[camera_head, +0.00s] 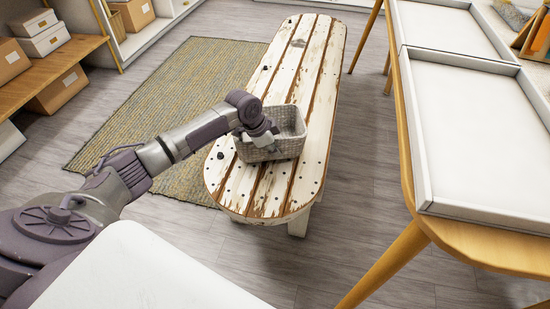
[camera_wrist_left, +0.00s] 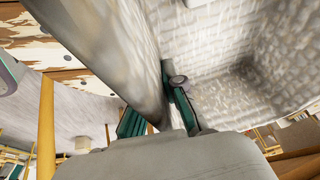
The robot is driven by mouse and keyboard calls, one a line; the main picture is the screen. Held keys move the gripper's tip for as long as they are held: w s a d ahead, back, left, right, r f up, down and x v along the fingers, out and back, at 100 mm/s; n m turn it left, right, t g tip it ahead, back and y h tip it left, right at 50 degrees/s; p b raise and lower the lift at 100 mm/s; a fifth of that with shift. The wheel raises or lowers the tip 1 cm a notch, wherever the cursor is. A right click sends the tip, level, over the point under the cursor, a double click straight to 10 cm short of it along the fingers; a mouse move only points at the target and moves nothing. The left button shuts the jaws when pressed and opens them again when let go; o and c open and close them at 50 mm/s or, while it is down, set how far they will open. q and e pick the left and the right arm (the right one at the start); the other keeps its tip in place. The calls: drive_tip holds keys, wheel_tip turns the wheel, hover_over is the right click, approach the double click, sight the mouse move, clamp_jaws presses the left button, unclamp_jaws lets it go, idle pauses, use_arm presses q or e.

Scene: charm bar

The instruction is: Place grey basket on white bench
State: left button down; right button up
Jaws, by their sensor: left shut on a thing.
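The grey basket (camera_head: 290,146) is a woven, open-topped basket over the near half of the white bench (camera_head: 300,70). It appears upright; I cannot tell whether its bottom touches the planks. The bench has worn white planks with brown gaps and rounded ends. My left gripper (camera_head: 262,140) is shut on the basket's left wall. In the left wrist view the basket's woven inside (camera_wrist_left: 240,70) fills the right side, and a finger of the gripper (camera_wrist_left: 178,100) presses against the wall inside. My right gripper is not in view.
A wooden table with white trays (camera_head: 480,130) stands to the right of the bench. A striped rug (camera_head: 170,90) lies on the floor left of it. Shelves with cardboard boxes (camera_head: 60,88) stand at the far left. The far part of the bench top is clear.

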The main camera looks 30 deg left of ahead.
use_arm(q)
wheel_tip(320, 180, down, 3)
drive_tip(key=shift+b, duration=0.45)
drive_tip(key=shift+f, duration=0.2)
drive_tip(key=shift+r, duration=0.1)
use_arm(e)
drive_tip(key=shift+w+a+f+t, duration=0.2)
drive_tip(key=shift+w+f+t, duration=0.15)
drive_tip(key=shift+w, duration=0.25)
use_arm(q)
drive_tip(key=c, duration=1.7)
unclamp_jaws()
drive_tip(key=shift+f, duration=0.2)
drive_tip(key=o, duration=0.4)
drive_tip(key=shift+o, duration=0.2)
